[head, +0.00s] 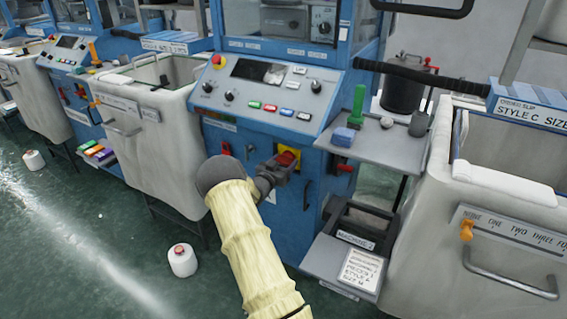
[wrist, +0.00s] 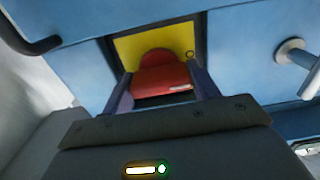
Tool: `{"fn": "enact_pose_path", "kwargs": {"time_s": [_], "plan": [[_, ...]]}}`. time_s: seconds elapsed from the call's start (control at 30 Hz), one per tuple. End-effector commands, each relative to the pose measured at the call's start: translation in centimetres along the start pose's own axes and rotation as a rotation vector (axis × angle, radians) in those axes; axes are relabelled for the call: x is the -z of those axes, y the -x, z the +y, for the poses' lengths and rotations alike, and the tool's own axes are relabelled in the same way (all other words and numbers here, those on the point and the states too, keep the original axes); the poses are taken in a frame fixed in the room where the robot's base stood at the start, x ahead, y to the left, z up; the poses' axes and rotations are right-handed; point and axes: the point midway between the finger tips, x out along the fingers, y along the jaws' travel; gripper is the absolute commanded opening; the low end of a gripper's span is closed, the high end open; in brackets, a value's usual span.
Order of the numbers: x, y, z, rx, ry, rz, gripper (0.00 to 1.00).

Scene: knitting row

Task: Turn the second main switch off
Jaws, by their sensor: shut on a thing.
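The main switch is a red knob (head: 286,158) on a yellow plate, low on the front of the blue machine (head: 250,108) in the middle of the head view. My gripper (head: 279,166) is at this switch, with my arm reaching up from below. In the wrist view the red knob (wrist: 163,82) sits between my two fingers (wrist: 161,92), in front of the yellow plate (wrist: 195,38). My gripper is shut on the knob. The fingers and gripper body hide part of it, and I cannot tell its on or off position.
A grey side shelf (head: 375,145) with a green-handled brush (head: 357,105) juts out right of the switch. A lower dark tray (head: 362,222) stands beneath. White bins (head: 165,135) flank the machine. A white yarn cone (head: 182,262) stands on the green floor at left.

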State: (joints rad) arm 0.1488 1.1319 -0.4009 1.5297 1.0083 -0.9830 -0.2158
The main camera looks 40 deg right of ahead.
Motion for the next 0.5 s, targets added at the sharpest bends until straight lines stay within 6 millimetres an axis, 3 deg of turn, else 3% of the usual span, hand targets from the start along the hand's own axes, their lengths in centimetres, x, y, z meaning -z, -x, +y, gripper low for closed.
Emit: {"fn": "enact_pose_path", "kwargs": {"time_s": [0.13, 0.17, 0.2, 0.5], "plan": [[-0.13, 0.00, 0.06, 0.000, 0.005, -0.002, 0.37], [-0.13, 0.00, 0.06, 0.000, 0.005, -0.002, 0.66], [-0.12, 0.00, 0.06, 0.000, 0.005, -0.002, 0.69], [-0.03, 0.11, 0.00, 0.000, 0.002, -0.001, 0.69]]}}
